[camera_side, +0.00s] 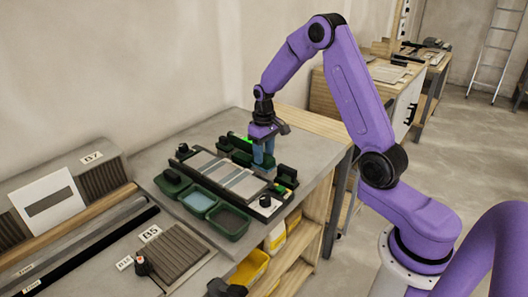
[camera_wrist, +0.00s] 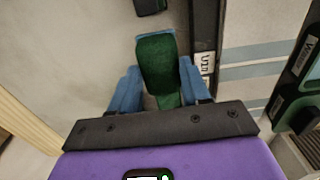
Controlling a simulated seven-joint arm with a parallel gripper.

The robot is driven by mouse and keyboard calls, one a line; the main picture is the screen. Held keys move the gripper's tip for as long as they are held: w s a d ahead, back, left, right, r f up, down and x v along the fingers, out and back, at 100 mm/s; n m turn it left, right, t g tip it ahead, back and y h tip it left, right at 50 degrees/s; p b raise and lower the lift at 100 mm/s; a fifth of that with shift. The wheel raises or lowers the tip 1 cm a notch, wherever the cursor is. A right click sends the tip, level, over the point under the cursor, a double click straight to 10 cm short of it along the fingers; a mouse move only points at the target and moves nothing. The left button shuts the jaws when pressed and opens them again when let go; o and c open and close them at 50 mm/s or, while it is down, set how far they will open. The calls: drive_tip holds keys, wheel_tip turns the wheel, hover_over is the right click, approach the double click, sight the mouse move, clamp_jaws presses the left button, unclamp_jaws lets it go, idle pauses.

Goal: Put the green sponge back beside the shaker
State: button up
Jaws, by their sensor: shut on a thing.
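My gripper (camera_side: 263,160) points down over the far right end of the tile fixture in the side view. In the wrist view its blue fingers (camera_wrist: 157,90) are shut on the green sponge (camera_wrist: 157,62), which stands between them and reaches forward past the fingertips. The sponge is mostly hidden by the fingers in the side view. Whether its underside touches the bench is not clear. A small dark object (camera_wrist: 150,5) lies ahead of the sponge at the top of the wrist view, apart from it. I cannot tell which object is the shaker.
The fixture holds pale and grey tile strips (camera_side: 221,172), with a dark labelled rail (camera_wrist: 204,45) just right of my fingers. Green trays (camera_side: 229,223) line its near side. A dark green block (camera_side: 287,176) and a black knob (camera_side: 265,201) stand at its right. Bare bench (camera_side: 312,150) lies beyond.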

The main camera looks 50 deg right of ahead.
drive_tip(key=shift+f, duration=1.5)
drive_tip(key=o, duration=1.4)
drive_tip(key=shift+a, duration=0.1)
drive_tip(key=shift+a, duration=0.1)
drive_tip(key=shift+r, duration=0.1)
drive_tip(key=shift+r, duration=0.7)
drive_tip(key=shift+d+r, duration=0.2)
drive_tip(key=shift+r, duration=3.05)
drive_tip(key=shift+a, duration=0.1)
